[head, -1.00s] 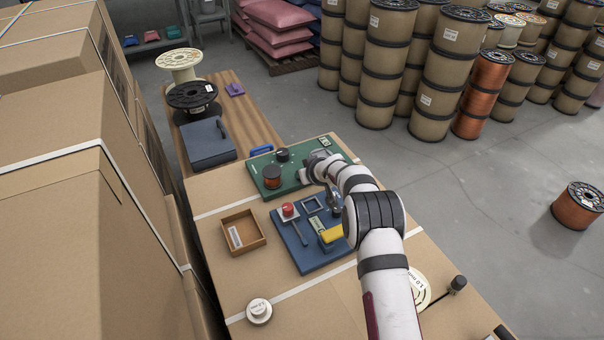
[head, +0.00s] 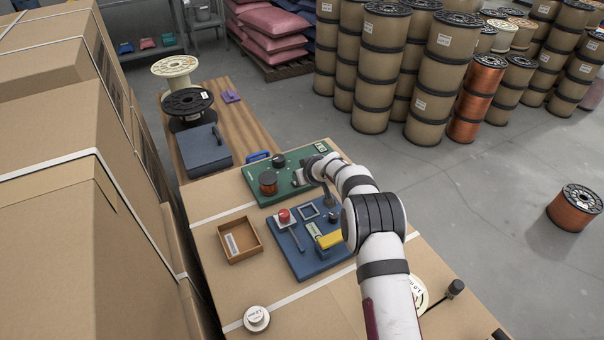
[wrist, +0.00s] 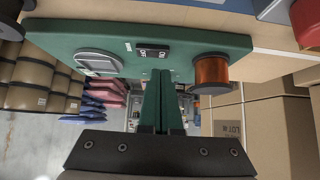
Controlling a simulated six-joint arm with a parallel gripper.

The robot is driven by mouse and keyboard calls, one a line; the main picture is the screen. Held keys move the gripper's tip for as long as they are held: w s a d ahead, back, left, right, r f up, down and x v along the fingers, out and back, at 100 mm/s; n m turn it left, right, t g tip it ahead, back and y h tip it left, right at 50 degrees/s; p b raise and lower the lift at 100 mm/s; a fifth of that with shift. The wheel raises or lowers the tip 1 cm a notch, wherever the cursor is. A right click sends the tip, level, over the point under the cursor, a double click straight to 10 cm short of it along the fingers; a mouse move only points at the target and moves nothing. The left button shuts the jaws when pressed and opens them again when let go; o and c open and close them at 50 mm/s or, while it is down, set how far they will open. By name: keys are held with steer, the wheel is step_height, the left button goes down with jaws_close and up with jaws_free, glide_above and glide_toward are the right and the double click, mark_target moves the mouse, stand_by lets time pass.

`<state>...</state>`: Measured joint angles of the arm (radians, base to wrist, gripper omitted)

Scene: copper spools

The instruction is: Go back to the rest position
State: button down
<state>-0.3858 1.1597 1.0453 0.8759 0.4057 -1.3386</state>
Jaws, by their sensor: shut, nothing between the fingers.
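My gripper (wrist: 163,80) shows in the wrist view with its two green fingers together and nothing between them. The fingers reach toward the edge of a green board (wrist: 130,35); I cannot tell whether they touch it. In the head view my arm reaches over the right side of the boards, and its links hide most of the gripper. The copper spool also shows in the wrist view (wrist: 211,72).
A blue board (head: 292,252) with a red button (head: 284,215) and a yellow block (head: 330,240) lies in front of the green one. An open tray (head: 258,250) is to its left. Tall cartons (head: 60,220) stand at the left. Stacked spools (head: 432,75) stand on the floor behind.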

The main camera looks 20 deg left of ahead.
steer(key=s+d+r+m+g, duration=0.1)
steer(key=s+d+r, duration=0.4)
steer(key=s+r, duration=0.25)
steer(key=s+d+r+m, duration=0.2)
steer(key=s+d+r, duration=0.3)
steer(key=r, duration=0.4)
steer(key=s+d+m+g+h, duration=0.1)
steer(key=s+d+m, duration=0.3)
steer(key=s, duration=0.7)
steer(key=s+d+m+g+h, duration=0.2)
steer(key=s+d, duration=0.6)
steer(key=s, duration=0.4)
steer(key=s+d+m+g+h, duration=0.1)
steer(key=s+d+m, duration=0.4)
steer(key=s, duration=0.6)
steer(key=shift+s+d+m+g+h, duration=0.3)
steer(key=shift+s+d+g, duration=0.15)
steer(key=shift+g, duration=0.25)
steer(key=shift+w+r, duration=0.1)
